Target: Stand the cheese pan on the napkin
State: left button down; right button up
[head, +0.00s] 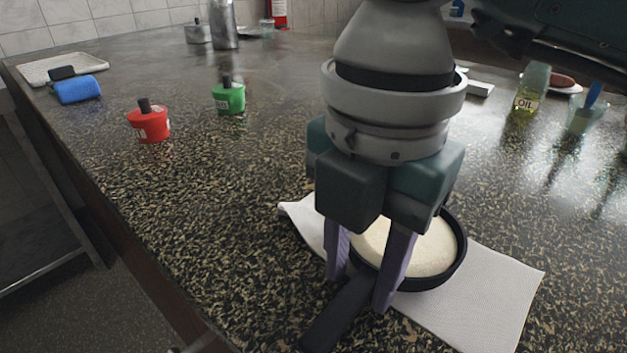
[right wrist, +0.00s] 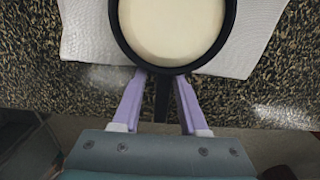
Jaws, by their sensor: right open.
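The cheese pan (head: 456,262) is black and round with pale cheese (head: 430,250) in it. It sits upright over the white napkin (head: 490,295), and its handle (head: 338,316) points toward the counter's front edge. In the right wrist view the pan (right wrist: 232,30) lies across the middle of the napkin (right wrist: 258,40), which shows on both sides. My right gripper (head: 364,290) is open, with its purple fingers on either side of the handle near the pan's rim. The right wrist view shows gaps between the handle (right wrist: 162,100) and both fingers. My left gripper is out of view.
A red bottle (head: 150,124) and a green bottle (head: 229,98) stand at the left. A blue item (head: 78,89) lies by a white tray (head: 60,67) at the far left. An oil bottle (head: 531,88) stands at the back right. The counter left of the napkin is clear.

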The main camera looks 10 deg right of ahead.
aim_at(365, 281)
jog(key=shift+s+d+f, duration=0.2)
jog(key=shift+f, duration=0.15)
jog(key=shift+r, duration=0.25)
notch_tip(365, 281, up, 13)
jog(key=p, duration=0.2)
jog(key=shift+s+a, duration=0.1)
